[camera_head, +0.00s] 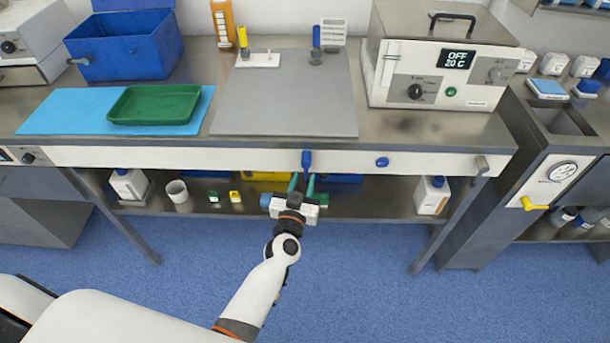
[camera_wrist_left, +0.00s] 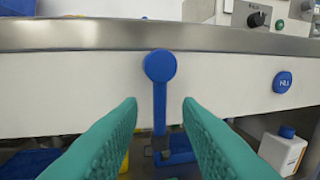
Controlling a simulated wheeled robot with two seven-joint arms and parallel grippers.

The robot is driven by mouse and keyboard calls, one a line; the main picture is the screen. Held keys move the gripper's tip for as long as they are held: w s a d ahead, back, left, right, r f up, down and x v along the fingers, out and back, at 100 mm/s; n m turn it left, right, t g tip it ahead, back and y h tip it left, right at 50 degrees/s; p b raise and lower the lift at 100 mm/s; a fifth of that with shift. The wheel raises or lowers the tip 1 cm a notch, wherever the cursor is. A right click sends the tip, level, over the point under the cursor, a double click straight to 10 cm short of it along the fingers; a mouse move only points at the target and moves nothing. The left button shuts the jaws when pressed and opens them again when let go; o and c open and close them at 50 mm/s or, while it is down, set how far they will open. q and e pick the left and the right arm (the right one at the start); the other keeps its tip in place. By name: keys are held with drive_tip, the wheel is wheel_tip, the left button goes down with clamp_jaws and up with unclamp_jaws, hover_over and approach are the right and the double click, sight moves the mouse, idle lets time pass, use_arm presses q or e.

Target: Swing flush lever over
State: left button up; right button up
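A blue lever (camera_head: 306,160) with a round head is mounted on the white front panel (camera_head: 215,158) of the bench. In the left wrist view the lever (camera_wrist_left: 159,70) hangs straight down. No label marks it as the flush lever. My left gripper (camera_head: 302,181) is in front of and just below the lever's head. Its green fingers are open, one on each side of the lever's lower shaft in the left wrist view (camera_wrist_left: 160,110), with visible gaps. Contact is not visible. My right gripper is not in view.
A round blue knob (camera_head: 382,162) sits on the panel to the right. A yellow lever (camera_head: 534,204) is below a gauge (camera_head: 562,171) on the right-hand unit. White bottles (camera_head: 432,195) and small containers stand on the shelf below. A metal bench edge overhangs the panel.

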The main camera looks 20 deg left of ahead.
use_arm(q)
drive_tip(key=shift+w+a, duration=0.1)
drive_tip(key=shift+w, duration=1.1)
clamp_jaws()
